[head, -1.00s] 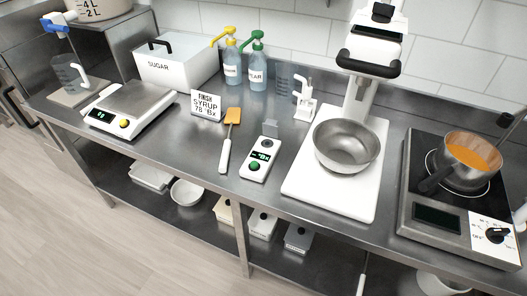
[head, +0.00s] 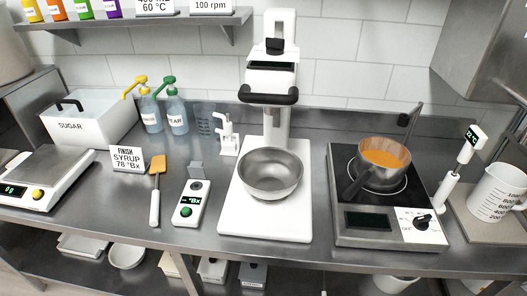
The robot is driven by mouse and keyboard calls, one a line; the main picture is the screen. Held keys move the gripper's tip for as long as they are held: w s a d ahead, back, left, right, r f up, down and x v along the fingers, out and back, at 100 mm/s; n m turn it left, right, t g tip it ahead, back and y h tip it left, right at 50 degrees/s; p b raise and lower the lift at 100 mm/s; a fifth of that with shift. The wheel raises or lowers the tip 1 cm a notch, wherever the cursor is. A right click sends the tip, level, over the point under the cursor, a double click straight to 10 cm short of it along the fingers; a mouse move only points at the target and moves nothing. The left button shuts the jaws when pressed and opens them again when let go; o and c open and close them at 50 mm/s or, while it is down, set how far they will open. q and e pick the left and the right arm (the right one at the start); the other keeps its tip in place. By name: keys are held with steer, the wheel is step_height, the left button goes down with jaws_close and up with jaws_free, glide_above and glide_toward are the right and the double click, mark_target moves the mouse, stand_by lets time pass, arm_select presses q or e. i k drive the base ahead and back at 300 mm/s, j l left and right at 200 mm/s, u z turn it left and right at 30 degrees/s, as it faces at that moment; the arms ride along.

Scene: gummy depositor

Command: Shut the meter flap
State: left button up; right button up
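The meter (head: 188,213) is a small white handheld unit on the steel counter, left of the mixer's base. It has a green-lit display reading in °Bx and a round green button. Its grey flap (head: 196,169) stands up at the far end, open, with the dark round sample spot uncovered in front of it. Neither of my grippers is in the head view.
A stand mixer with a steel bowl (head: 270,174) is to the right, then a hotplate (head: 375,221) with a pot of orange liquid (head: 383,160). The counter in front of the meter is clear.

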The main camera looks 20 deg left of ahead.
mark_target(196, 170)
steer(key=j+z, duration=0.4)
steer(key=k+j+z, duration=0.1)
steer(key=j+z, duration=0.15)
steer(key=z, duration=0.15)
steer(key=k+j+z, duration=0.1)
steer(key=j+z, duration=0.2)
steer(key=z, duration=0.15)
steer(key=k+j+z, duration=0.2)
steer(key=z, duration=0.2)
steer(key=k+j+z, duration=0.2)
steer(key=z, duration=0.2)
